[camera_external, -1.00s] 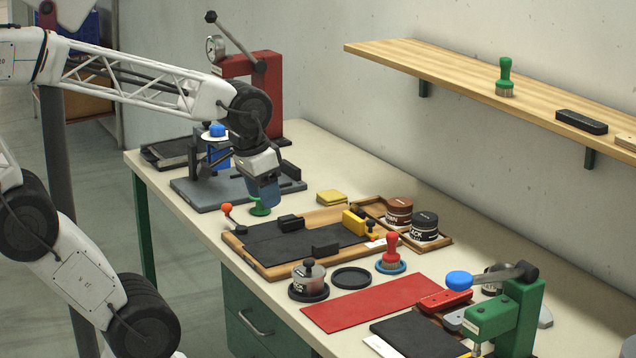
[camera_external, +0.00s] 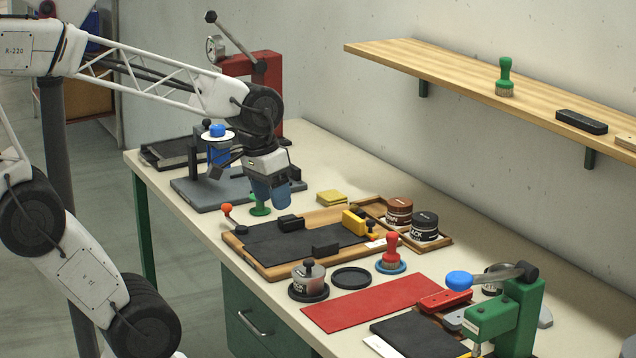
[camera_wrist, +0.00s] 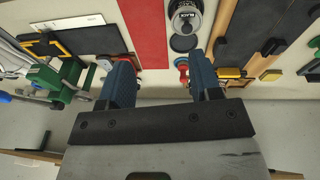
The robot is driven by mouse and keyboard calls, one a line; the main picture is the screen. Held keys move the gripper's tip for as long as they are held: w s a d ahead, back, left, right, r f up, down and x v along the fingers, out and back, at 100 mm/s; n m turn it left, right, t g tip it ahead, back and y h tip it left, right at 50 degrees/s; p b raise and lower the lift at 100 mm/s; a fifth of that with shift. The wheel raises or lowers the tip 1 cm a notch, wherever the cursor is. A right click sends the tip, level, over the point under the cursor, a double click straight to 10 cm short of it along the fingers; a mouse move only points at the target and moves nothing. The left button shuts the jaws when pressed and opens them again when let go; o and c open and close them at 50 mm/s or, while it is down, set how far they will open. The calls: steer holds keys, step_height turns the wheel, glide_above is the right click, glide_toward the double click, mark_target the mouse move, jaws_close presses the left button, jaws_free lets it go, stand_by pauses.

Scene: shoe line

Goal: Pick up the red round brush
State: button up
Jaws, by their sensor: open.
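The red round brush (camera_external: 391,247) stands upright on a blue round mat (camera_external: 402,268) on the bench, its bristles pointing down. In the wrist view the brush (camera_wrist: 181,63) shows small, between the fingertips and nearer the right-hand one. My gripper (camera_external: 273,201) is open and empty, its two blue fingers pointing down. It hangs above the bench at the back left of the black work board, well to the left of the brush. The wrist view also shows both fingers of my gripper (camera_wrist: 158,68) apart.
Near the brush are a red mat (camera_external: 372,302), an empty black ring (camera_external: 351,278), a jar (camera_external: 308,277) and a wooden tray (camera_external: 443,241) with two tins. A green press (camera_external: 507,318) stands front right. A wooden shelf (camera_external: 450,62) carries a green brush (camera_external: 505,78).

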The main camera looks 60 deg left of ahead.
steer(key=w+f+n+g+h, duration=0.2)
steer(key=w+f+n+h, duration=0.25)
steer(key=w, duration=0.35)
steer(key=n+t+h, duration=0.5)
steer(key=n+h, duration=0.2)
steer(key=n, duration=1)
glide_toward(397, 256)
steer(key=shift+w+d+r, duration=0.2)
steer(key=shift+d+r, duration=0.2)
steer(key=shift+d, duration=0.05)
steer(key=shift+w+d+r, duration=0.25)
steer(key=shift+d+r, duration=0.15)
steer(key=shift+d, duration=0.05)
steer(key=shift+d, duration=0.15)
steer(key=shift+x, duration=1.2)
steer(key=shift+d, duration=0.1)
steer(key=shift+x, duration=2.5)
steer(key=shift+w, duration=0.1)
steer(key=shift+c, duration=0.4)
